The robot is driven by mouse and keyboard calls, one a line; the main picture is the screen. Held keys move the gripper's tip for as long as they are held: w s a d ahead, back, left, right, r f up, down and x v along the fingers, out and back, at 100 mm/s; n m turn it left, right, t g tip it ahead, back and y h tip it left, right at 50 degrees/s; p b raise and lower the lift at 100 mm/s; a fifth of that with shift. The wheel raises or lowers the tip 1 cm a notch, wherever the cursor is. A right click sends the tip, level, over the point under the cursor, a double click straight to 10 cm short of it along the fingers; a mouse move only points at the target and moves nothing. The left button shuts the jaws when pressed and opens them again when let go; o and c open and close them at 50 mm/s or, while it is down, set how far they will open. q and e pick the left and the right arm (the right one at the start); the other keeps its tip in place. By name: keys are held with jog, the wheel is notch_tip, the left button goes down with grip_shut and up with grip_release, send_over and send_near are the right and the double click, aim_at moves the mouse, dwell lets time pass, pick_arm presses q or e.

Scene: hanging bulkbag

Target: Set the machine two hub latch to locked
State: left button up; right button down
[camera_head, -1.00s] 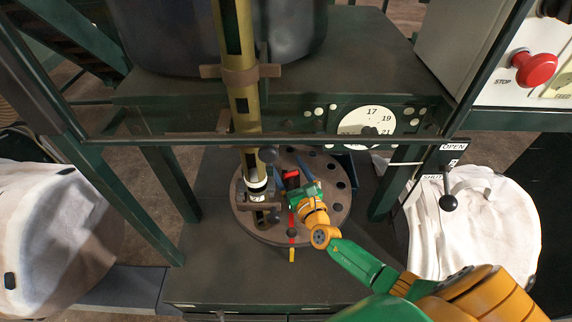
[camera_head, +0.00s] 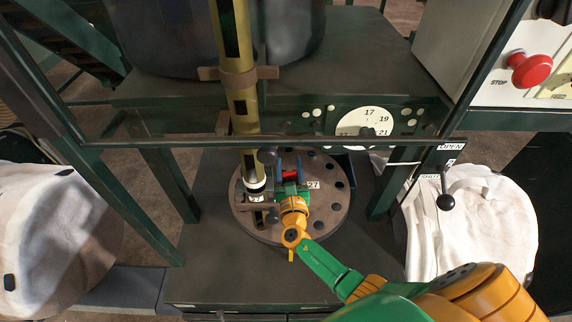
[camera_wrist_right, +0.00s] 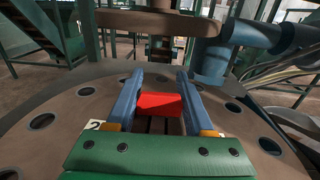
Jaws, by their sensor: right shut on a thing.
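A round brown plate with a ring of holes (camera_head: 325,211) lies on the dark table under a tall brass-coloured column (camera_head: 238,75). A red latch block (camera_head: 290,174) sits on it, just right of the column's foot. My right gripper (camera_head: 289,170) reaches in from the lower right, with its blue fingers on both sides of the red block. Below the gripper, only a small yellow tip (camera_head: 291,256) of a bar shows. My left gripper is not in view.
A green frame bar (camera_head: 300,141) crosses in front of the plate. A numbered white dial (camera_head: 366,122) is behind. A black-knobbed lever (camera_head: 446,201) by an OPEN label and a red stop button (camera_head: 531,69) are at right. White bags hang at both sides.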

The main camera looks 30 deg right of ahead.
jog(key=shift+d+m+g+h, duration=0.1)
jog(key=shift+m+g+h, duration=0.25)
jog(key=shift+h, duration=0.35)
jog(key=shift+c, duration=1.4)
grip_release()
